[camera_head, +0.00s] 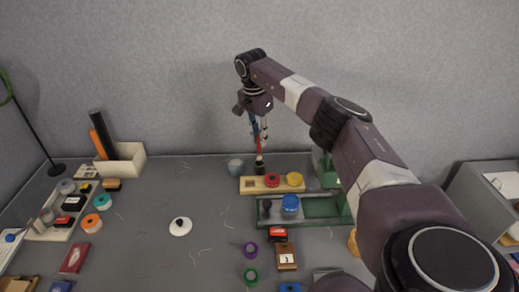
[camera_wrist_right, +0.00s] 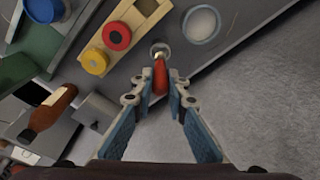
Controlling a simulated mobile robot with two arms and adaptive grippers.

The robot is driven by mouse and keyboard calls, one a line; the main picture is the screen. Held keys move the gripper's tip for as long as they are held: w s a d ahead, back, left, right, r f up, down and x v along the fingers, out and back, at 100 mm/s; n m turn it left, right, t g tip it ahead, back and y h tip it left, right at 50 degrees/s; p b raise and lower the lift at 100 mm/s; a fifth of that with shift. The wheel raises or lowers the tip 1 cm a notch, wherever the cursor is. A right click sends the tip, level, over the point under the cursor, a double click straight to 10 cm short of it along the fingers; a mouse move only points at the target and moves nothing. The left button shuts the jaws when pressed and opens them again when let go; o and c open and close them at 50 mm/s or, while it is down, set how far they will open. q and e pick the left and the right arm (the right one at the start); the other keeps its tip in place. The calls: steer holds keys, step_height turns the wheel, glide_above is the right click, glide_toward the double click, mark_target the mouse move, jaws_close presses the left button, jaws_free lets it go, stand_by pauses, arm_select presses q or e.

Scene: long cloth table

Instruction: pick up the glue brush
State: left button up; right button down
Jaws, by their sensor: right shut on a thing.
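The glue brush, as far as I can tell, is the slim piece with an orange-red handle (camera_head: 259,146) beneath my right gripper (camera_head: 258,129). In the right wrist view, the red handle (camera_wrist_right: 160,76) stands between the fingertips of the right gripper (camera_wrist_right: 160,93), which is shut on it. The brush looks upright. Its lower end meets a small dark piece (camera_head: 259,167) at the back edge of the wooden tray; I cannot tell whether it is clear of it. The left gripper is out of view.
The wooden tray (camera_head: 251,185) holds a red and a yellow round piece. A grey tray with a blue-lidded jar (camera_head: 290,204) lies in front. A pale cup (camera_head: 235,166) stands just left of the brush. A white lidded piece (camera_head: 180,226) sits on open cloth left of centre.

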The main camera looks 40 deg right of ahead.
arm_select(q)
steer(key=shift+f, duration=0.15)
arm_select(e)
step_height(320, 180, up, 14)
steer(key=shift+r, duration=0.2)
steer(key=shift+f, duration=0.15)
stand_by(0.6)
